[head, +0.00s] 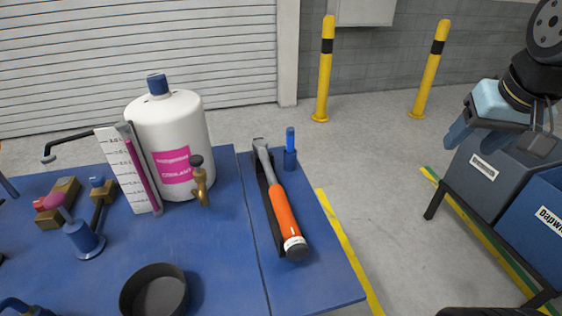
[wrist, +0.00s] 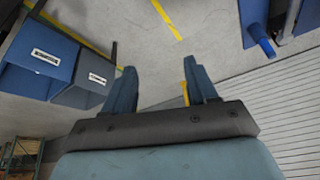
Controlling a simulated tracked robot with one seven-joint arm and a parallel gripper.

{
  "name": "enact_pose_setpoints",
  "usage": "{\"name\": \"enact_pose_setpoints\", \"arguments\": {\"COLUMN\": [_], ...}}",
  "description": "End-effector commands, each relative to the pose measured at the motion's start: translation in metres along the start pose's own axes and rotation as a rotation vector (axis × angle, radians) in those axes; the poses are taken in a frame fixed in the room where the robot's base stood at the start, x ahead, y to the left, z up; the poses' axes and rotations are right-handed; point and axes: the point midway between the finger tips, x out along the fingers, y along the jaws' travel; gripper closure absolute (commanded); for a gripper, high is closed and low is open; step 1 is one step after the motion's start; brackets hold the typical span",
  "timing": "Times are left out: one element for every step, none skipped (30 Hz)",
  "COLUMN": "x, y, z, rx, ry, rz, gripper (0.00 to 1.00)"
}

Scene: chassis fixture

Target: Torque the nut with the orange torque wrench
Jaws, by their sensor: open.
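The torque wrench (head: 284,207), with an orange grip, grey metal head and dark end cap, lies in a dark holder on the right part of the blue table. Its head points toward the back. My gripper (head: 453,140) is raised at the right of the head view, well apart from the wrench and above the grey-blue bins. In the wrist view my gripper (wrist: 162,84) shows two blue fingers spread apart with nothing between them. I cannot make out the nut in either view.
The blue table (head: 235,255) also holds a white coolant tank (head: 180,125), a brass tap (head: 200,185), a dark round dish (head: 155,292) and a blue cylinder (head: 290,150) beside the wrench head. Bins (head: 490,170) stand at right. Floor between table and bins is clear.

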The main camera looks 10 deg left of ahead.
Motion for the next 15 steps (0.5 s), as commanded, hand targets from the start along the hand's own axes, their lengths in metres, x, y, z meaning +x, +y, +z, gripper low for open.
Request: {"name": "enact_pose_setpoints", "arguments": {"x": [0.008, 0.012, 0.017, 0.022, 0.026, 0.031, 0.035, 0.040, 0.046, 0.050, 0.055, 0.061, 0.066, 0.070, 0.076], "y": [-0.014, -0.021, -0.031, -0.039, -0.048, -0.059, -0.067, -0.076, -0.088, -0.098, -0.107, -0.120, -0.131, -0.141, -0.155], "z": [-0.008, -0.012, -0.018, -0.021, -0.024, -0.028, -0.031, -0.033, -0.036, -0.037, -0.038, -0.040, -0.040, -0.040, -0.040], "rx": [-0.027, -0.039, -0.054, -0.065, -0.077, -0.092, -0.103, -0.116, -0.131, -0.143, -0.155, -0.171, -0.184, -0.197, -0.214], "ry": [-0.029, -0.043, -0.061, -0.076, -0.090, -0.108, -0.122, -0.136, -0.154, -0.168, -0.182, -0.200, -0.213, -0.227, -0.244], "rz": [-0.019, -0.028, -0.039, -0.047, -0.054, -0.063, -0.068, -0.074, -0.080, -0.084, -0.088, -0.092, -0.095, -0.097, -0.098], "gripper": [0.43, 0.43, 0.43, 0.43, 0.43, 0.43, 0.43, 0.43, 0.43, 0.43, 0.43, 0.43, 0.43, 0.43, 0.43]}}
